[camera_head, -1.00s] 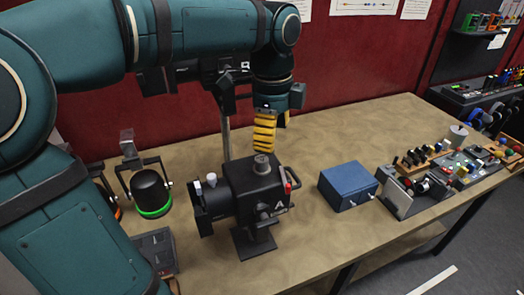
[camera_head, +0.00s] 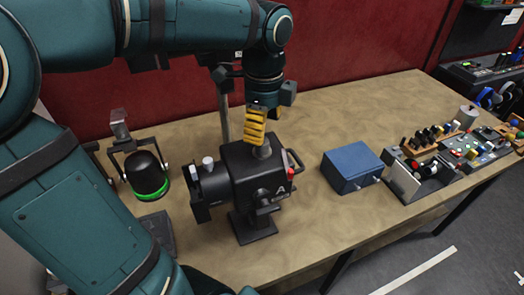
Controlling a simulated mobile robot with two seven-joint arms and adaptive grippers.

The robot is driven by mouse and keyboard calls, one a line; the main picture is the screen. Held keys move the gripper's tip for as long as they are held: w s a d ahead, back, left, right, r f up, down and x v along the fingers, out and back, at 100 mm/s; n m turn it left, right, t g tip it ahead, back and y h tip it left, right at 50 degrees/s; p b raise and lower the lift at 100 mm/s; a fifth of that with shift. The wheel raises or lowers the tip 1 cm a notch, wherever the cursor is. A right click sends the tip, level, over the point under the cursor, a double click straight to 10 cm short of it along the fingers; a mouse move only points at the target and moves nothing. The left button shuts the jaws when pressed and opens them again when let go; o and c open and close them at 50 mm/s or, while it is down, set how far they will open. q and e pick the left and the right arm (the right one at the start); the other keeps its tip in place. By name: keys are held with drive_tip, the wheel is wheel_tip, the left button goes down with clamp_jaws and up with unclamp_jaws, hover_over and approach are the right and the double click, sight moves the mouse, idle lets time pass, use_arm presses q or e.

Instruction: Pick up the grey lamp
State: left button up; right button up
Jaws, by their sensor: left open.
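A dark grey, boxy lamp (camera_head: 246,175) with a short barrel to the left, a letter A on its side and a flat foot stands upright on the table. It has a round knob (camera_head: 263,152) on top and a handle at the right. My left gripper (camera_head: 265,130) points down from above, open, with yellow ribbed fingers. The front finger's tip overlaps the knob in the picture; I cannot tell if they touch. The far finger is mostly hidden. My right gripper is not in view.
A black lamp with a green ring (camera_head: 148,172) stands in a yoke at the left. A blue box (camera_head: 350,167) is to the right, with a control panel (camera_head: 463,150) beyond it. The table's (camera_head: 345,112) back middle is clear.

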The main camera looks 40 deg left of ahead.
sight(262, 154)
use_arm(q)
drive_tip(key=shift+s+a+f+b, duration=0.1)
drive_tip(key=shift+f+b, duration=0.05)
drive_tip(key=shift+f, duration=1.2)
drive_tip(key=shift+a+f+b, duration=0.1)
drive_tip(key=shift+f+b, duration=0.05)
drive_tip(key=shift+f, duration=1.2)
drive_tip(key=shift+o, duration=0.2)
clamp_jaws()
